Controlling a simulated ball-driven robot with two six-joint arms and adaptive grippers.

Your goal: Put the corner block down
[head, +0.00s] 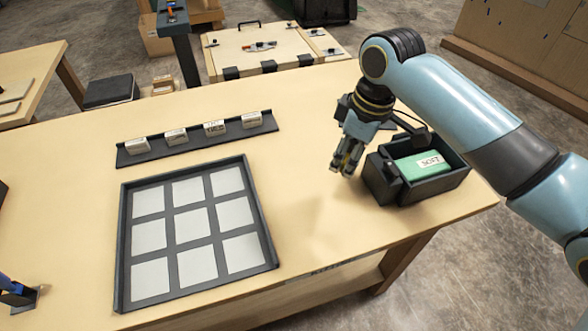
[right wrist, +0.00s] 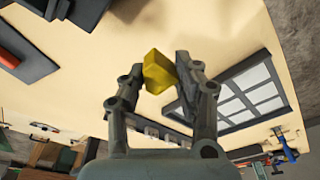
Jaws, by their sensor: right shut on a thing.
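My right gripper (head: 345,168) is over the right part of the table, just left of the dark bin. In the right wrist view, my right gripper (right wrist: 170,76) is shut on the yellow corner block (right wrist: 157,72), which sits between the fingertips. The block appears clear of the pale tabletop behind it. In the head view I cannot make out the block; the fingers seem to hide it. My left gripper cannot be made out.
The dark tray of several pale square panels (head: 190,180) lies left of centre. A dark rack (head: 140,150) with several small labelled blocks stands behind it. A dark bin (head: 440,185) holds a green block (head: 418,165). The tabletop between tray and bin is clear.

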